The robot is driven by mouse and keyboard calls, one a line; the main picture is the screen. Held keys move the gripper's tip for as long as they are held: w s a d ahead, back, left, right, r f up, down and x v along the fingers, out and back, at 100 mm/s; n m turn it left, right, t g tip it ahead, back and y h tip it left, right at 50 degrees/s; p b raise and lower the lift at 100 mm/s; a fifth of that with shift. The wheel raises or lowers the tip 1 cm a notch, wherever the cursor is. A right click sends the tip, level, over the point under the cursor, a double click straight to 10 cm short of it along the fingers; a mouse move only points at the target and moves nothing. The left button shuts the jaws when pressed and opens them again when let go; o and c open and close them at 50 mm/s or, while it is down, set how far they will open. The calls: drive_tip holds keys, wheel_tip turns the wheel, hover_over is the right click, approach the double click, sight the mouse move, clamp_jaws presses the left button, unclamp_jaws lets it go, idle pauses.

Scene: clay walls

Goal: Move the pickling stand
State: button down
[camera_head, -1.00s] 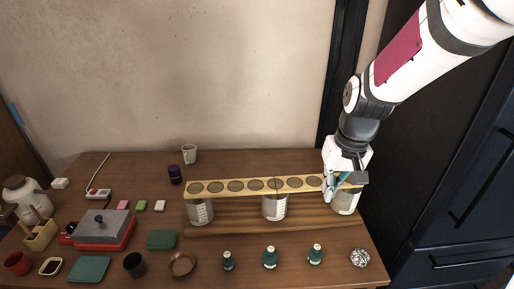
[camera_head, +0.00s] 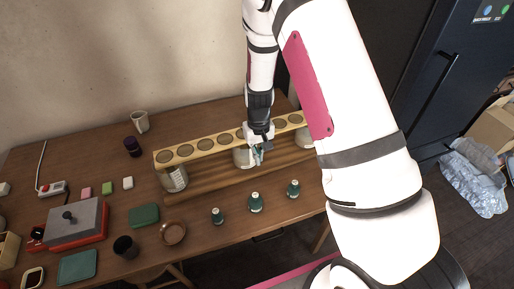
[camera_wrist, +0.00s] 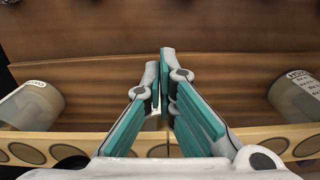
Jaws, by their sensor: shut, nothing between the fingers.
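The pickling stand is a long pale wooden rack with a row of round dark discs (camera_head: 202,145). It lies across the table above a brown board (camera_head: 210,184). The rack (camera_wrist: 85,145) passes behind the fingers; a jar (camera_wrist: 40,104) stands left, another (camera_wrist: 296,97) right.
Several small green bottles (camera_head: 255,203) stand in front of the rack. A brown bowl (camera_head: 173,232), a dark cup (camera_head: 125,247) and a red-and-grey box (camera_head: 78,222) are to the left. Dark cabinets (camera_head: 435,80) are at the right.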

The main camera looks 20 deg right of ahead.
sight(245, 149)
drive_tip(key=w+f, duration=0.4)
drive_tip(key=f, duration=0.1)
drive_tip(key=shift+p, duration=0.3)
